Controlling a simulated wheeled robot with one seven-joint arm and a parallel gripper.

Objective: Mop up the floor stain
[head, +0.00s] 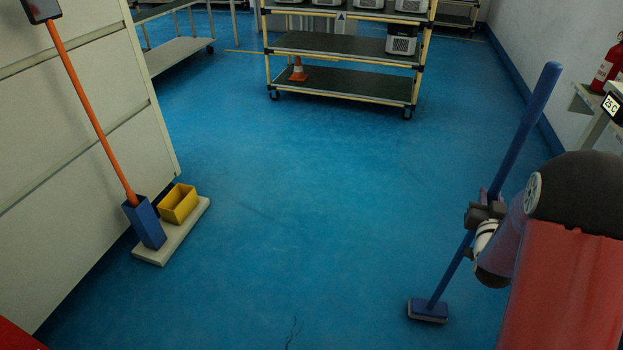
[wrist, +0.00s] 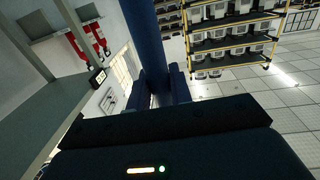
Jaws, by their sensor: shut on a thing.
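A mop with a blue handle (head: 522,130) and a flat blue head with a pale pad (head: 428,311) is at the right of the head view. My gripper (head: 484,212) is shut around the handle, about midway along it. The handle leans, its top to the right. The head is at floor level; I cannot tell whether it touches. In the wrist view the blue handle (wrist: 149,45) stands between my fingers (wrist: 164,90). No clear stain stands out on the blue floor (head: 270,180); a thin dark branching mark (head: 292,333) shows at the bottom edge.
At left, a pale base (head: 185,238) carries a yellow bin (head: 178,203) and a blue holder (head: 146,222) with an orange pole (head: 90,100), beside a cabinet (head: 75,140). A wheeled rack (head: 340,83) with an orange cone (head: 298,70) stands behind. The middle floor is clear.

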